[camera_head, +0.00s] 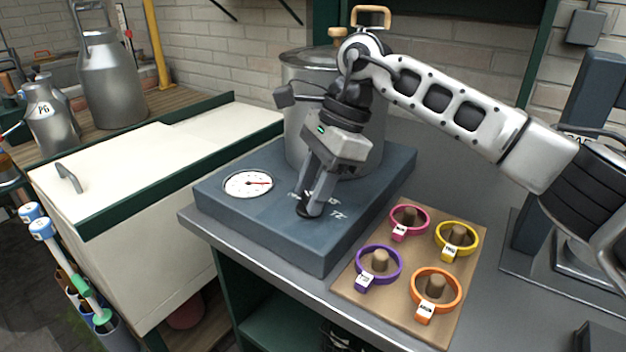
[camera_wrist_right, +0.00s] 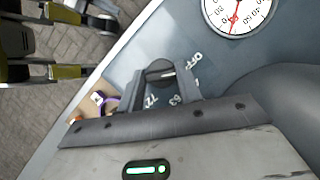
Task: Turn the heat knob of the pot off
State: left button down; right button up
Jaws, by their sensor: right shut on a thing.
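The heat knob (camera_wrist_right: 158,72) is a small dark round knob on the blue-grey base of the pot. My right gripper (camera_head: 309,208) reaches down to the base front, and its fingers are shut on the knob, one on each side of it in the wrist view. The markings OFF, 63 and 72 stand around the knob; a pale pointer line shows on it, but its exact setting is hard to read. The steel pot (camera_head: 300,100) stands on the base (camera_head: 330,240), partly hidden behind my right arm. My left gripper is not in view.
A round dial gauge (camera_head: 248,184) sits on the base left of the knob. A wooden board (camera_head: 405,278) with several coloured rings on pegs lies to the right. A cream chest (camera_head: 130,190) stands left, with metal churns (camera_head: 110,80) behind it.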

jog(key=shift+r+n+p, duration=0.1)
jog(key=shift+n+p, duration=0.2)
jog(key=shift+n, duration=0.7)
jog(key=shift+g, duration=0.3)
jog(key=o, duration=1)
